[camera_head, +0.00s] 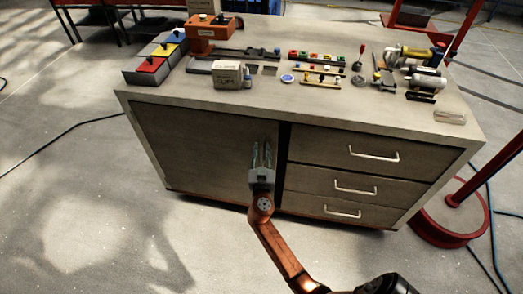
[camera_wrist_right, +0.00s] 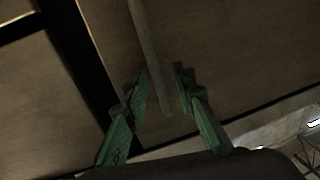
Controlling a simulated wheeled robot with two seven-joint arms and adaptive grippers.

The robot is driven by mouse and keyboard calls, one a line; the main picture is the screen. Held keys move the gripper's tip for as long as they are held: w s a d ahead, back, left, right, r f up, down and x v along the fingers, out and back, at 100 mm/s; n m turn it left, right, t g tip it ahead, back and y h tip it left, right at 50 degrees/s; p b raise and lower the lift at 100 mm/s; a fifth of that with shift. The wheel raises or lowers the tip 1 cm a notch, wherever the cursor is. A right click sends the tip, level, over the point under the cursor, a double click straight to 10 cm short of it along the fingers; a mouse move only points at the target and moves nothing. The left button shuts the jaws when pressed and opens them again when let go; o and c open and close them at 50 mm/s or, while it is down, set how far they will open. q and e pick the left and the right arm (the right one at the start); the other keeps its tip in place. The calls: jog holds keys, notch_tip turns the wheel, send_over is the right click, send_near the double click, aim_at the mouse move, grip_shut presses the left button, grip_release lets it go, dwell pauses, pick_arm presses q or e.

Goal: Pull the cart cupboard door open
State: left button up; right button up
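The cart cupboard door (camera_head: 190,140) is the wide plain panel on the left of the cart's front. It looks closed or nearly so, with a dark vertical strip at its right edge. My right gripper (camera_head: 262,152) is in front of the door near that edge, fingers pointing at it. In the right wrist view the green fingers of my right gripper (camera_wrist_right: 164,74) are apart, one on each side of a pale bar handle (camera_wrist_right: 147,42). The handle's end shows between them; I cannot tell whether either finger touches it. My left gripper is out of view.
Three drawers with white handles (camera_head: 374,154) fill the cart's right side. The cart top (camera_head: 330,108) carries colored bins (camera_head: 153,62), an orange block, a small box, tools and bottles. A red stand (camera_head: 440,222) is at the right. Floor left of the cart is mostly clear.

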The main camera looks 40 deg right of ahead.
jog(key=shift+c, duration=0.6)
grip_shut()
